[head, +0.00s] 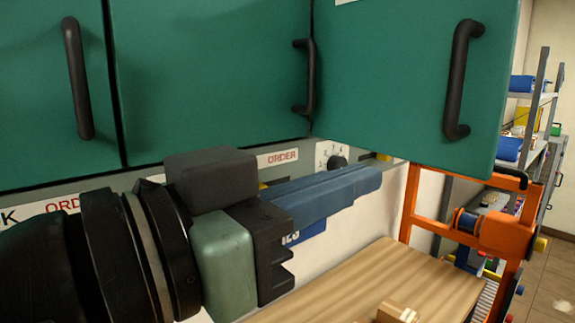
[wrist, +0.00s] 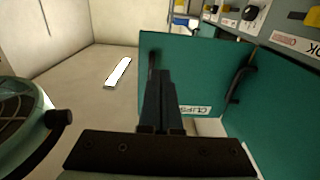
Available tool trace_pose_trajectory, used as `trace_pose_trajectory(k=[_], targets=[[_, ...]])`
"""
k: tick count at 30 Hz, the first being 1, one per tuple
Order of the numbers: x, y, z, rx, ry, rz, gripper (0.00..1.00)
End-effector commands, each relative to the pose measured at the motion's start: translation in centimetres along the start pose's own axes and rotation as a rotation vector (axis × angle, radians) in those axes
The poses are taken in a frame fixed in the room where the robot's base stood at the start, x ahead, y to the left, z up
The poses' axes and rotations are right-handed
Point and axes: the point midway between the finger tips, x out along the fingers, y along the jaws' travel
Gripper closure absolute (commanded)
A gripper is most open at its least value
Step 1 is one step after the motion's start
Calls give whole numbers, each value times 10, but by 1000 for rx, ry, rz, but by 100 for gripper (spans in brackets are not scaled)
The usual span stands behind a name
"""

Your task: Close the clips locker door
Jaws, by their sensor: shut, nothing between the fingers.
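The clips locker door (head: 400,80) is green with a black bar handle (head: 462,80) near its right edge in the head view. It stands swung out from the row of green doors. In the wrist view the clips door (wrist: 200,70) carries a white label reading CLIPS (wrist: 195,110), and its handle (wrist: 153,62) is partly behind my fingers. My gripper (head: 370,180) is shut and empty, its blue fingers pointing right just below the door's lower edge in the head view. In the wrist view my gripper (wrist: 160,78) overlaps the door; I cannot tell whether they touch.
Neighbouring green doors (head: 200,75) are closed, with black handles. Below them run a grey strip with ORDER labels (head: 283,157) and a wooden worktop (head: 360,285). An orange frame (head: 413,205) and a loaded shelf rack (head: 540,100) stand at right. Floor (head: 545,290) shows at far right.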

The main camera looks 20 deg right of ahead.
Motion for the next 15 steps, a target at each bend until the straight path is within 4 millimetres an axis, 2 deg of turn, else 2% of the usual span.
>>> trace_pose_trajectory(k=[4,7,11,15], targets=[[0,10,4,9,-26,55,100],[9,11,3,8,-28,60,100],[32,13,2,6,-28,62,100],[63,15,2,6,-27,61,100]])
